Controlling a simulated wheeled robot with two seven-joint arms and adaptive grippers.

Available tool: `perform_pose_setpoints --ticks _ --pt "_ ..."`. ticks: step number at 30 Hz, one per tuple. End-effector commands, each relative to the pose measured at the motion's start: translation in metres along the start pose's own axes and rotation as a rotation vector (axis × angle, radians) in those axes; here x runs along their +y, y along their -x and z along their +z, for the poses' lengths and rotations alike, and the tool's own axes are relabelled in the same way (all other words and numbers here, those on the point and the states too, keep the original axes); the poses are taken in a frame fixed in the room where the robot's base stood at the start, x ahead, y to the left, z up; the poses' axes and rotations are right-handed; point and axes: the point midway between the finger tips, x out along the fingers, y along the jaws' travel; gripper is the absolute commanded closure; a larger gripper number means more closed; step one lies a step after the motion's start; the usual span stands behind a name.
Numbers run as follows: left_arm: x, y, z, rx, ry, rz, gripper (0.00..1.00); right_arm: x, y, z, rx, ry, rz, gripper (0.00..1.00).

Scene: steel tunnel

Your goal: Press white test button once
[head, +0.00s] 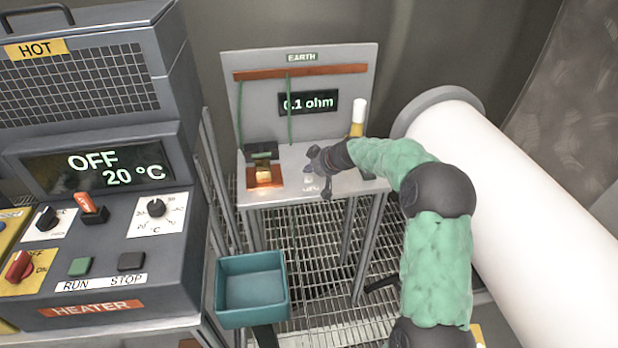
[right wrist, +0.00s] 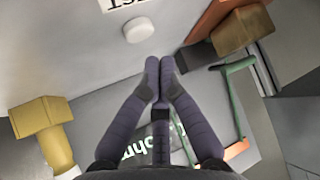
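The white test button (right wrist: 138,30) is a round white knob on the grey bench top in the right wrist view, beside a partly cut-off label. My right gripper (right wrist: 160,68) has its fingertips together and empty, a short way from the button and apart from it in the picture. In the head view my right gripper (head: 314,172) hangs over the grey earth bench (head: 290,157), and the button is hard to make out there. The display (head: 309,103) on the back panel reads 0.1 ohm. My left gripper is not in view.
A brass block on a copper plate (head: 264,184) sits at the bench's left. A yellow post with a white top (head: 357,116) stands at its right. Green wires hang from a copper bar (head: 300,71). A teal bin (head: 252,314), heater (head: 100,240) and white pipe (head: 520,180) surround the bench.

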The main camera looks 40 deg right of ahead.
Motion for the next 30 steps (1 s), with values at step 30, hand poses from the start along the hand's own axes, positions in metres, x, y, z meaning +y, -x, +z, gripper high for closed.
perform_pose_setpoints --ticks 30 --pt "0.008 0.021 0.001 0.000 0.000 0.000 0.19 0.000 0.028 -0.029 0.000 0.000 0.000 1.00"
